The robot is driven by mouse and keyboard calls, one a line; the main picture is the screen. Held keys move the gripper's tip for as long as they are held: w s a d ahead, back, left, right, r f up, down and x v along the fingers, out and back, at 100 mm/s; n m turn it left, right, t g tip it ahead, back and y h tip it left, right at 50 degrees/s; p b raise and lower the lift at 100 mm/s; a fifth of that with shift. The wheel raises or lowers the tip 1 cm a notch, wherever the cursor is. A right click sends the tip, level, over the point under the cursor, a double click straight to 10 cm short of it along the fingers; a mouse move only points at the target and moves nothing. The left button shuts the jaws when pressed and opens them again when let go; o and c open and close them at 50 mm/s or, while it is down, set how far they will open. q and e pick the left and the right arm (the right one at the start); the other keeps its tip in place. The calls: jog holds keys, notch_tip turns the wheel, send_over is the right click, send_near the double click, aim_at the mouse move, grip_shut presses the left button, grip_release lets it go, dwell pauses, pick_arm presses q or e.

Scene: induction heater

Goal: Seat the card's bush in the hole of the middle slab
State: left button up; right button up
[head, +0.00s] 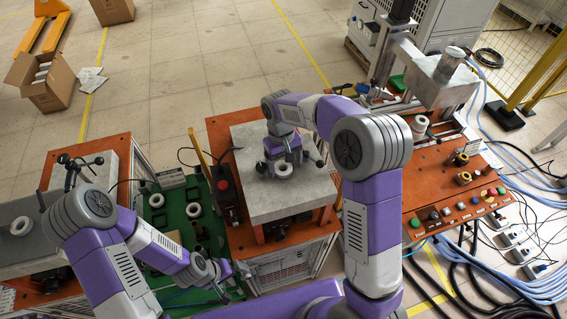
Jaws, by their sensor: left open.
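The middle slab (300,205) is a grey block on an orange-topped bench. A pale ring-shaped bush (285,170) is at the slab's upper part, directly at the fingertips of my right gripper (284,160). The gripper points down and hides part of the bush and the hole. I cannot tell whether its fingers are closed on the bush, or whether the bush is in the hole. My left gripper (236,277) is open and empty, low over the front edge of the green tray (178,225). A pale card (170,178) lies behind the tray; its marking is unreadable.
Several pale bushes, including one (194,209), stand in the green tray. A left slab (30,240) holds another ring (20,226). On the right is a control panel (455,220) with coloured buttons. Cables cover the right floor.

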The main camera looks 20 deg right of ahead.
jog(key=shift+s+a, duration=0.1)
jog(key=shift+a, duration=0.25)
jog(key=shift+r, duration=0.4)
jog(key=r, duration=0.3)
jog(key=w+r, duration=0.1)
jog(key=r, duration=0.2)
jog(key=shift+w+r, duration=0.15)
jog(key=shift+r, duration=0.2)
jog(key=shift+d, duration=0.15)
